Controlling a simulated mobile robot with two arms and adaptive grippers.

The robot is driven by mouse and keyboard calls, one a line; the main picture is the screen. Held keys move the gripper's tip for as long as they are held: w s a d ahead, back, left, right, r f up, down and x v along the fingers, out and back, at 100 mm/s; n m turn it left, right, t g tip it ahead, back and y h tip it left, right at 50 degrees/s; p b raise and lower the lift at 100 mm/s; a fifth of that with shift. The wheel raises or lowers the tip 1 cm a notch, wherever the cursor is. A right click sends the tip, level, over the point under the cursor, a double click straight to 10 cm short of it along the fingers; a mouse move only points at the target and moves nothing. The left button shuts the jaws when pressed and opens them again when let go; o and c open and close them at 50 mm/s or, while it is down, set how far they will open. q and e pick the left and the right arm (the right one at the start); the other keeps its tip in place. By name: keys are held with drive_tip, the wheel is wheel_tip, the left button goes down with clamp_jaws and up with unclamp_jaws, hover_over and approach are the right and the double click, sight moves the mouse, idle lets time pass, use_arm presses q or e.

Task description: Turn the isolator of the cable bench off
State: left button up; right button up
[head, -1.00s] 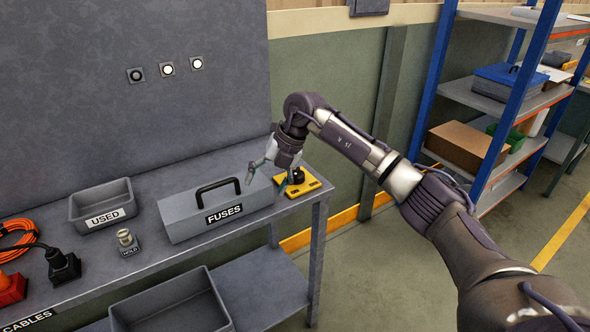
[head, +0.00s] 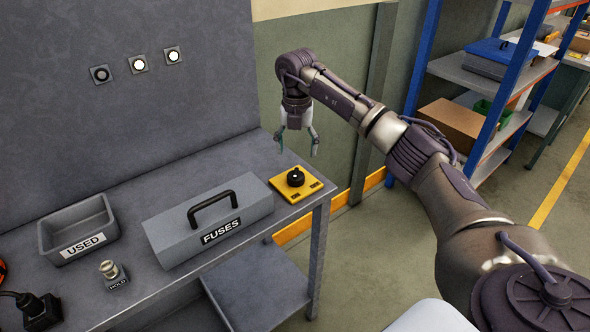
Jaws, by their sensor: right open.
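The isolator is a yellow plate (head: 288,193) with a round black knob (head: 295,177) on top. It lies at the right end of the grey cable bench (head: 172,179), right of the FUSES box. A small pale mark shows on the knob, but I cannot read its position. My right gripper (head: 298,150) is open and empty, pointing down above and just behind the knob, apart from it. My left gripper is out of view.
The grey FUSES box (head: 182,232) with a black handle stands close left of the isolator. A USED tray (head: 108,220), a HOLD piece (head: 116,280) and a black plug (head: 40,312) lie further left. Three round indicators sit on the back panel, the left one dark. Shelving (head: 470,78) stands right.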

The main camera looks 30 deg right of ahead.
sight(296, 172)
wheel_tip(296, 172, down, 4)
drive_tip(key=shift+p, duration=0.3)
wheel_tip(296, 172, down, 4)
drive_tip(key=shift+w+f+p, duration=0.1)
drive_tip(key=shift+f+p, duration=0.1)
drive_tip(key=shift+p, duration=0.15)
drive_tip(key=shift+f, duration=0.25)
drive_tip(key=shift+c, duration=1)
drive_tip(key=c, duration=1)
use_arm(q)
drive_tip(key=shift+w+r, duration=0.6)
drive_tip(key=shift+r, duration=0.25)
use_arm(e)
drive_tip(key=shift+o, duration=0.2)
